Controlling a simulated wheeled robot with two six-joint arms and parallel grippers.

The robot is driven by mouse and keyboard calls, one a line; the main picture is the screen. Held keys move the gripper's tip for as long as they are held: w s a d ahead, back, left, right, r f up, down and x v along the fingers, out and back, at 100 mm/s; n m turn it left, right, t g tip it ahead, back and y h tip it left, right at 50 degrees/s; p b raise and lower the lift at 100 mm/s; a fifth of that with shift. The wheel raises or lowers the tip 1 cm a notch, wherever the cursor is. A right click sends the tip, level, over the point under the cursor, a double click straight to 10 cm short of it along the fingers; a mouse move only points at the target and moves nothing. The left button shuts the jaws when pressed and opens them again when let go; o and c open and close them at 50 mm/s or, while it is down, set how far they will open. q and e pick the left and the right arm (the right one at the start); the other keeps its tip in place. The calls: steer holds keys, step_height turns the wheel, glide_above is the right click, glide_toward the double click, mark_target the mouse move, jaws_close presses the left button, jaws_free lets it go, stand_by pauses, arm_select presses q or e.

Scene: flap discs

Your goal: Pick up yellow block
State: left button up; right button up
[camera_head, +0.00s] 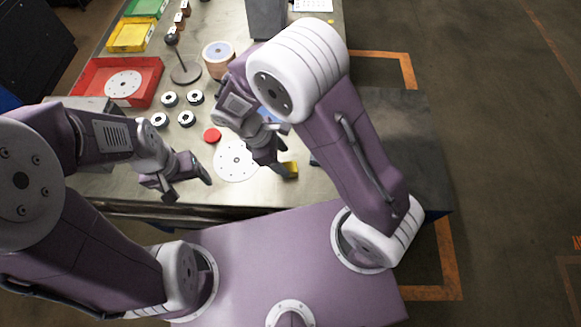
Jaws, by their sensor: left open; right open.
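The yellow block (290,168) lies on the metal table near its front edge. My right gripper (281,171) is right at the block, and its fingers hide part of it. This gripper is open; I cannot tell whether a finger touches the block. My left gripper (190,184) is open and empty, over the table's front edge to the left of the white disc.
A white flap disc (235,163) and a red round piece (212,135) lie between the grippers. Several small black-and-white rollers (186,118) sit behind them. A red tray (150,95) holding a disc, a yellow tray (122,38) and a dark stand (185,72) are further back.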

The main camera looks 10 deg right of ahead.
mark_target(291, 166)
steer(key=shift+d+f, duration=0.1)
steer(key=shift+f, duration=0.25)
steer(key=x, duration=0.5)
steer(key=shift+s, duration=0.1)
jaws_close()
steer(key=shift+r, duration=0.5)
step_height(291, 166, up, 3)
steer(key=shift+r, duration=0.1)
steer(key=s+d+r, duration=0.2)
steer(key=s+r, duration=0.4)
steer(key=s, duration=0.5)
steer(key=shift+s+d+r, duration=0.25)
steer(key=shift+r, duration=0.15)
